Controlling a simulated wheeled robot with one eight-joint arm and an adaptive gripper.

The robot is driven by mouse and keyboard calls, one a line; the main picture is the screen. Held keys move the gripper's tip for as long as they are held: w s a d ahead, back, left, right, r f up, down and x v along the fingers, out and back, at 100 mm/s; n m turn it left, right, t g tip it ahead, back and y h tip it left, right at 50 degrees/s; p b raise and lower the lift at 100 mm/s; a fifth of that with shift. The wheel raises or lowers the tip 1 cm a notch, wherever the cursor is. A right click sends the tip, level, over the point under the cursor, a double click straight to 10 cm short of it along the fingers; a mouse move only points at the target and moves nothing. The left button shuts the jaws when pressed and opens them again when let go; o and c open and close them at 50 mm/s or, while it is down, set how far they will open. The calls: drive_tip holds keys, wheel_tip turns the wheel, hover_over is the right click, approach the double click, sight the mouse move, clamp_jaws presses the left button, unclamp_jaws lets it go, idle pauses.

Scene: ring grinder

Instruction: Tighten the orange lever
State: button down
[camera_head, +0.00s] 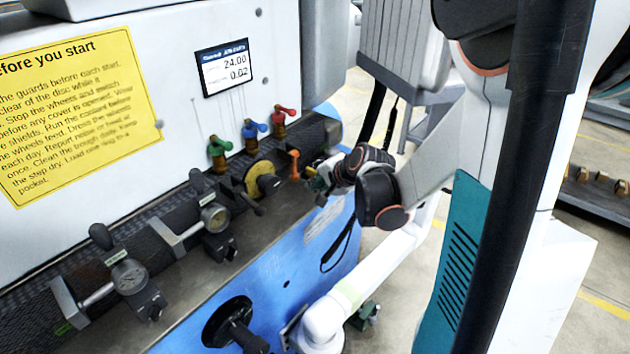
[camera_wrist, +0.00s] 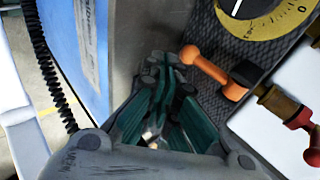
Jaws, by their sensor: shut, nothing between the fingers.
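The orange lever (camera_head: 294,164) stands on the machine's dark ledge, just right of a yellow dial. In the wrist view the orange lever (camera_wrist: 208,72) has a rounded knob at its left end and a thicker end at its right. My gripper (camera_head: 314,178) is right of the lever in the head view. In the wrist view my gripper (camera_wrist: 168,68) has its green fingers shut and empty, with the tips close to the lever's knob. I cannot tell whether they touch it.
A yellow dial (camera_head: 262,180) sits left of the lever. Green (camera_head: 218,150), blue (camera_head: 252,130) and red (camera_head: 282,114) valve handles stand behind it. Two gauges (camera_head: 214,216) sit further left on the ledge. The blue front panel (camera_head: 285,265) drops below the ledge.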

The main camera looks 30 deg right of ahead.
drive_tip(key=s+d+p, duration=0.1)
drive_tip(key=s+p, duration=0.1)
drive_tip(key=s, duration=0.7)
drive_tip(key=shift+s+d, duration=0.2)
drive_tip(key=shift+r, duration=0.1)
